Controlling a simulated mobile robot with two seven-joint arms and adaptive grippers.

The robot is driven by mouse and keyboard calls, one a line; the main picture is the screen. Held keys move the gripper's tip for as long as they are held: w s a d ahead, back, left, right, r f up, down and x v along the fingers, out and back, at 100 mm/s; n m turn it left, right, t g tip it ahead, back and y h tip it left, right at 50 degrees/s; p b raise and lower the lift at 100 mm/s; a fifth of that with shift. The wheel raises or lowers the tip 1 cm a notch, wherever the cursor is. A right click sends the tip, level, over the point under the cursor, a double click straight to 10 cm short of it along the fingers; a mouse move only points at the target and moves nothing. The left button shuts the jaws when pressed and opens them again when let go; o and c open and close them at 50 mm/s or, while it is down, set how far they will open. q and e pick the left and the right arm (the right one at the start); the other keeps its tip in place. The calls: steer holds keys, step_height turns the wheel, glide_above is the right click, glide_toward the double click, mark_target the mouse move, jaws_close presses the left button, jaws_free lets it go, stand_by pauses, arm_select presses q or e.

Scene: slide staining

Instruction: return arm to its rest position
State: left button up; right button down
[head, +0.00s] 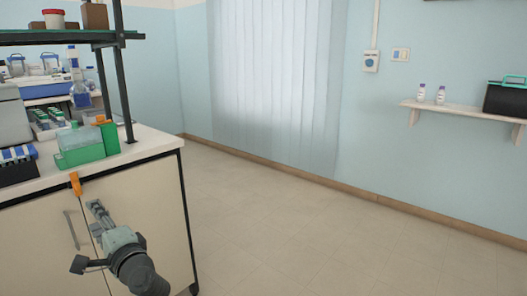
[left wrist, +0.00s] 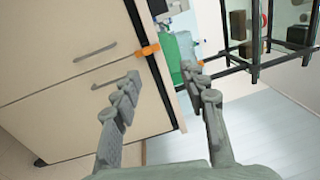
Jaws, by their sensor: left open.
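My left gripper (head: 98,212) is in front of the beige cabinet (head: 150,205), below the bench top, in the head view. In the left wrist view its two fingers (left wrist: 160,85) are spread apart with nothing between them. Behind them show the cabinet front (left wrist: 60,100), an orange piece at the bench edge (left wrist: 147,50) and the green staining box (left wrist: 178,55). My right gripper is in neither view.
The lab bench (head: 150,140) at the left holds a green box (head: 82,145), bottles and racks under a dark shelf frame (head: 60,37). A wall shelf (head: 455,109) is at the right. The tiled floor (head: 320,235) is clear.

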arm_select(q)
steer(key=s+a+r+m+t+y, duration=0.2)
steer(key=a+r+m+t+y, duration=0.15)
steer(key=a+r, duration=0.9)
steer(key=s+a+f+g+h, duration=0.1)
steer(key=a+f+g+h, duration=0.15)
steer(key=f, duration=1.05)
steer(key=s+a+f+g+h, duration=0.1)
steer(key=f+h, duration=0.3)
steer(key=f, duration=1)
steer(key=s+f+n+g+h, duration=0.25)
steer(key=s+f, duration=0.55)
steer(key=f, duration=0.4)
steer(key=s+f+n+g+h, duration=0.2)
steer(key=s+f+n+g, duration=0.15)
steer(key=s+f, duration=0.65)
steer(key=s+d+f+n+g+h, duration=0.2)
steer(key=s+d+f+g, duration=0.1)
steer(key=s+f, duration=0.5)
steer(key=s+d+f+n+h, duration=0.1)
steer(key=d+f, duration=0.3)
steer(key=d, duration=0.7)
steer(key=s+d+f+n+h, duration=0.1)
steer(key=d+f+h, duration=0.2)
steer(key=d, duration=0.8)
steer(key=shift+s+d+f+g, duration=0.2)
steer(key=shift+s+f+g, duration=0.15)
steer(key=shift+f, duration=0.2)
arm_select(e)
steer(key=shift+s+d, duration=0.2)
